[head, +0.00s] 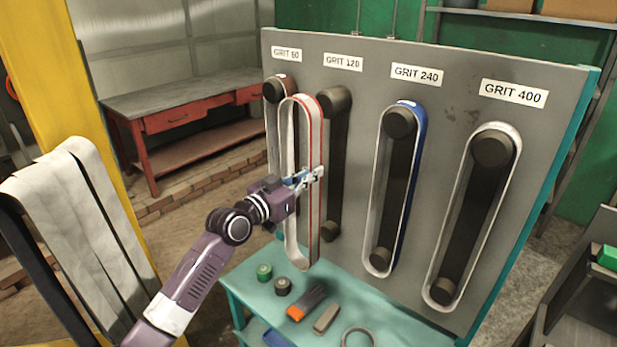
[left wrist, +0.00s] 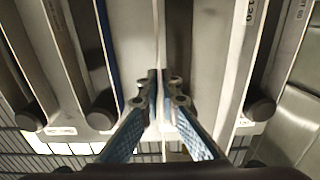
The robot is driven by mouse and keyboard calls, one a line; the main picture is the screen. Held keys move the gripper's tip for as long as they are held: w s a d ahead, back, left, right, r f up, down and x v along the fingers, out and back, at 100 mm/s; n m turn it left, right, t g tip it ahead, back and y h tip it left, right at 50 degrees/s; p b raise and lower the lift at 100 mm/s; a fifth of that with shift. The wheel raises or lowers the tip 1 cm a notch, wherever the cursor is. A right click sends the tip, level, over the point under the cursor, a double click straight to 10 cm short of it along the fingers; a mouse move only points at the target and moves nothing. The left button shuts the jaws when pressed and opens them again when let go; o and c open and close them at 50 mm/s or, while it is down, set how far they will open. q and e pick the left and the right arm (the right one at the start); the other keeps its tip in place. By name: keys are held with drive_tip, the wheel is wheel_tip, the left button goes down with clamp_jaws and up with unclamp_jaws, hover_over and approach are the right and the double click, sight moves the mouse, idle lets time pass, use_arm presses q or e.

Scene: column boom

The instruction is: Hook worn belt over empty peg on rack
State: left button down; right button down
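A long belt loop (head: 313,130), pale inside with a red edge, hangs upright in my left gripper (head: 308,178). The gripper is shut on one strand of it, about midway down. The grey rack panel (head: 450,65) stands behind. Its GRIT 120 place has dark upper (head: 335,101) and lower pegs with no belt around them; the held belt hangs just left of and in front of them, partly overlapping. In the left wrist view, the fingertips (left wrist: 161,88) close on the pale belt (left wrist: 157,40), with rack pegs (left wrist: 257,108) on both sides. My right gripper is out of view.
Belts hang at GRIT 60 (head: 271,130), GRIT 240 (head: 421,140) and GRIT 400 (head: 463,180). A teal bench (head: 400,325) below holds small tools. Grey strips (head: 75,190) drape over a stand at left. A red workbench (head: 190,100) stands behind.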

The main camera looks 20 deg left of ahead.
use_arm(q)
drive_tip(key=shift+b+x, duration=4.2)
drive_tip(key=shift+x, duration=2.3)
drive_tip(key=shift+d+r, duration=0.1)
drive_tip(key=shift+d, duration=0.05)
drive_tip(key=shift+f+b, duration=0.3)
drive_tip(key=shift+b, duration=0.15)
drive_tip(key=c, duration=2.6)
unclamp_jaws()
drive_tip(key=shift+c, duration=0.2)
drive_tip(key=o, duration=0.6)
drive_tip(key=shift+c, duration=0.2)
drive_tip(key=shift+o, duration=0.3)
drive_tip(key=shift+f, duration=0.1)
